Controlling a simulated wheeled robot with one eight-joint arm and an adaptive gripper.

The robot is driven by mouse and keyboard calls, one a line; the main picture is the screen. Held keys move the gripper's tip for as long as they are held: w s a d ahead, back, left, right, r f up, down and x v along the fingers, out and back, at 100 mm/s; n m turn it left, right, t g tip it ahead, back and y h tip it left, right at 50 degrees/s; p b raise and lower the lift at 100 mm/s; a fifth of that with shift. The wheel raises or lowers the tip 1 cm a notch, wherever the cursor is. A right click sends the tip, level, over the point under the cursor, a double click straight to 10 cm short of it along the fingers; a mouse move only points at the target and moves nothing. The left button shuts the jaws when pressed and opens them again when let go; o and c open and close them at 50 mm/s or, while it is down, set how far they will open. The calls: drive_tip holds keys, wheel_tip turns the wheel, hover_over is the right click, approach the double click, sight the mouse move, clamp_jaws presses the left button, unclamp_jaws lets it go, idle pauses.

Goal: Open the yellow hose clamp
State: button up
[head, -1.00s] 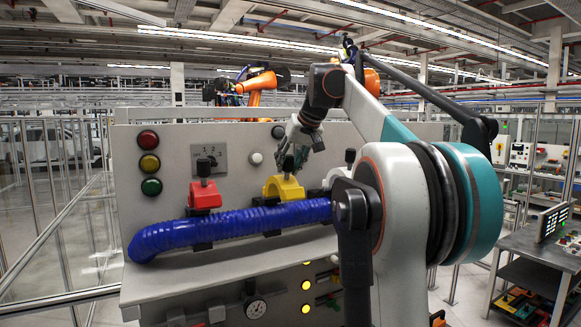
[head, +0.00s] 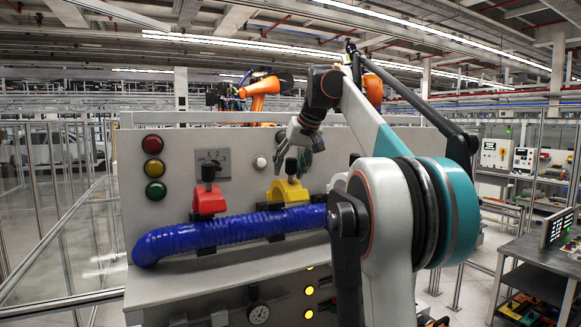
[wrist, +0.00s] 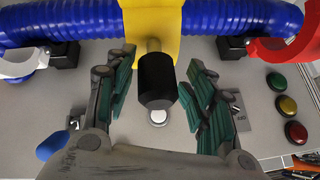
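The yellow hose clamp (head: 288,190) sits over the blue corrugated hose (head: 235,228) on the grey panel. Its black knob (head: 291,167) stands up at the top. In the wrist view the yellow clamp (wrist: 152,22) is at the top middle and its black knob (wrist: 156,82) points toward me. My gripper (head: 291,160) is just above the clamp. In the wrist view my gripper (wrist: 157,88) is open, with its green-padded fingers on either side of the knob. Gaps show between the pads and the knob there.
A red clamp (head: 209,199) with a black knob is left of the yellow one. A white clamp (wrist: 18,62) shows at the wrist view's left edge. Red, yellow and green buttons (head: 154,167) line the panel's left side. A gauge (head: 258,314) is below.

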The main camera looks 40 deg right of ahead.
drive_tip(key=shift+s+d+r, duration=0.15)
drive_tip(key=shift+s+r, duration=0.05)
drive_tip(key=shift+s, duration=0.05)
drive_tip(key=v, duration=1.1)
drive_tip(key=shift+a+r, duration=0.2)
drive_tip(key=shift+r, duration=0.05)
drive_tip(key=shift+s, duration=0.1)
